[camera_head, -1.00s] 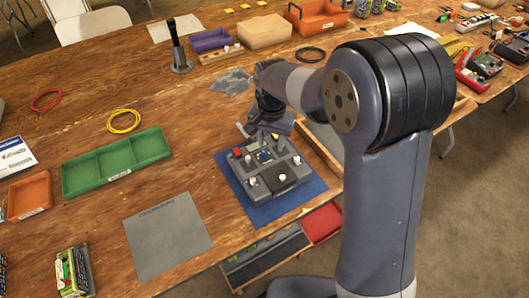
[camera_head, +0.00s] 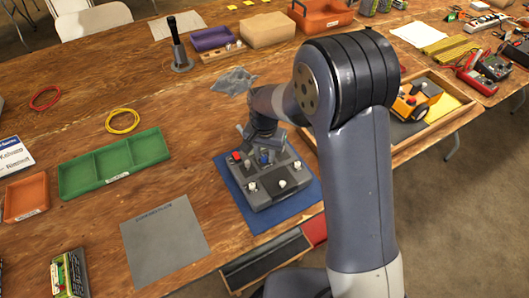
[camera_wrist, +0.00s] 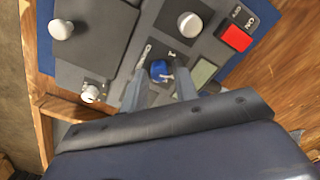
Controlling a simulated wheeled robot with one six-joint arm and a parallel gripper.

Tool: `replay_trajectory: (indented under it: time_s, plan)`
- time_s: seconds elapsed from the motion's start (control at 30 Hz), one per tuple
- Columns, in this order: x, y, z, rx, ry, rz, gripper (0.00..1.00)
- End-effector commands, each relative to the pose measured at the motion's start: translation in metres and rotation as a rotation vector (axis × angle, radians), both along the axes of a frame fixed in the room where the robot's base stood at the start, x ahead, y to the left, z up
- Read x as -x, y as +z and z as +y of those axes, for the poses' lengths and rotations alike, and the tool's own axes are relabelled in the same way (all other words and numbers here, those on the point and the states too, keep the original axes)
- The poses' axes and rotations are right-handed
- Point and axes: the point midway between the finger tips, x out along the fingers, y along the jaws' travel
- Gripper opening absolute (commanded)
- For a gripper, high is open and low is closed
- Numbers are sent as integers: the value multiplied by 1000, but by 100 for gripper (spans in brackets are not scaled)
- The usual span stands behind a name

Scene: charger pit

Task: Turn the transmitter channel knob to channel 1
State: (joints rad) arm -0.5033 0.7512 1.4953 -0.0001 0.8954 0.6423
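The grey transmitter (camera_head: 268,192) lies on a blue mat (camera_head: 240,210) near the table's front edge. Its blue knob (camera_head: 265,157) is partly hidden by my gripper in the head view. The knob also shows in the wrist view (camera_wrist: 160,70), with a pale pointer mark and small marks around it. My gripper (camera_wrist: 160,78) is above the panel with its fingers apart, one on each side of the blue knob. Gaps show between knob and fingers. I cannot read the channel setting.
White-topped sticks and knobs (camera_wrist: 189,24) and a red button (camera_wrist: 236,38) stand close around the blue knob. A wooden tray with a yellow vehicle (camera_head: 412,100) is behind my arm. A green tray (camera_head: 115,165) lies left. A grey mat (camera_head: 165,240) is bare.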

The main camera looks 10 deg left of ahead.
Motion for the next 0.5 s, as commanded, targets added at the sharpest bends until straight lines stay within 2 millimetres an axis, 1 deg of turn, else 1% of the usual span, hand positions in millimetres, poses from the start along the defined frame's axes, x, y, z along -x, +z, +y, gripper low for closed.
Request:
replay_trajectory:
  time_s: [0.03,0.33,0.5]
  plan:
    - [0,0,0,0,0,0,24]
    - [0,0,0,0,0,0,0]
    - [0,0,0,0,2,0,0]
